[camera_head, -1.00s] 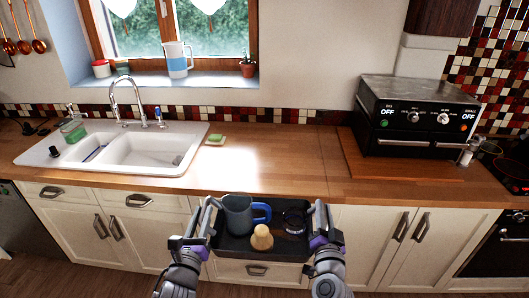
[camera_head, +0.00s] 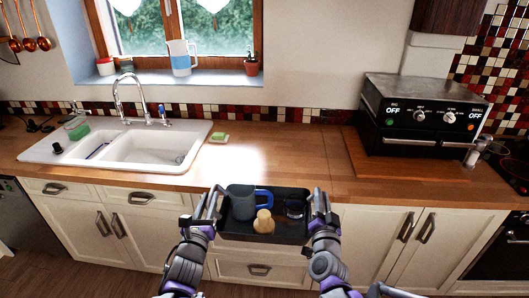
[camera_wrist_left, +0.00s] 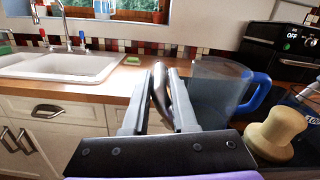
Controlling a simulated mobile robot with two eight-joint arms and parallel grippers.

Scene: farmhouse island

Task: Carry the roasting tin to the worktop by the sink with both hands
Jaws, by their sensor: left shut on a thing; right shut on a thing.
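The dark roasting tin (camera_head: 284,238) is held level between my two grippers, at the front edge of the worktop (camera_head: 262,160). My left gripper (camera_head: 210,205) is shut on the tin's left end. My right gripper (camera_head: 319,205) is shut on its right end. The tin holds a grey-blue jug with a blue handle (camera_head: 241,203), a small pale wooden piece (camera_head: 263,222) and a dark round item (camera_head: 294,208). In the left wrist view the jug (camera_wrist_left: 215,95) and the wooden piece (camera_wrist_left: 275,135) stand close beside the left fingers (camera_wrist_left: 165,95).
The white sink (camera_head: 145,145) is to the left, with a green sponge (camera_head: 219,137) to its right. A black oven (camera_head: 420,115) stands on a board at the right. The worktop between sponge and board is clear. Cabinet fronts (camera_head: 375,235) lie below the edge.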

